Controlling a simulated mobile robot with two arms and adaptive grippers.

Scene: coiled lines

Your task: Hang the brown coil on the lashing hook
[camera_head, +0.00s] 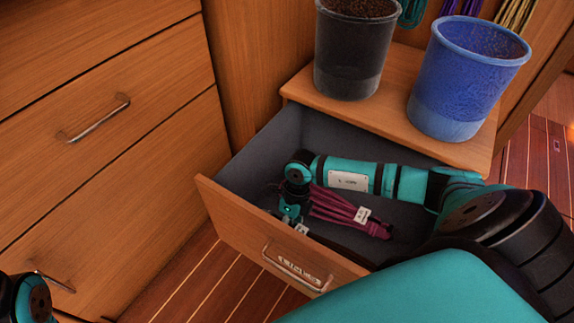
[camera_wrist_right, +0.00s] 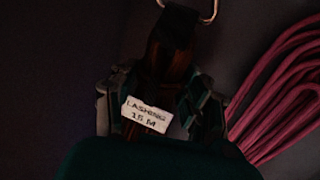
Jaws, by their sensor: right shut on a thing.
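The brown coil (camera_wrist_right: 170,60) shows in the right wrist view, between the two fingers of my right gripper (camera_wrist_right: 155,104). Its white tag (camera_wrist_right: 146,115) reads "LASHING 15 M", and a metal ring (camera_wrist_right: 208,10) shows at its far end. In the head view my right gripper (camera_head: 289,212) points down inside the open drawer (camera_head: 245,225). It is shut on the coil, which is mostly hidden there by the gripper and the drawer front. I cannot make out the lashing hook in either view. My left gripper is out of view.
A magenta coil (camera_head: 345,210) with a white tag lies in the drawer right beside my gripper. A dark bucket (camera_head: 350,60) and a blue bucket (camera_head: 462,85) stand on the ledge behind. Teal (camera_head: 412,12), purple and yellow (camera_head: 515,14) lines hang above.

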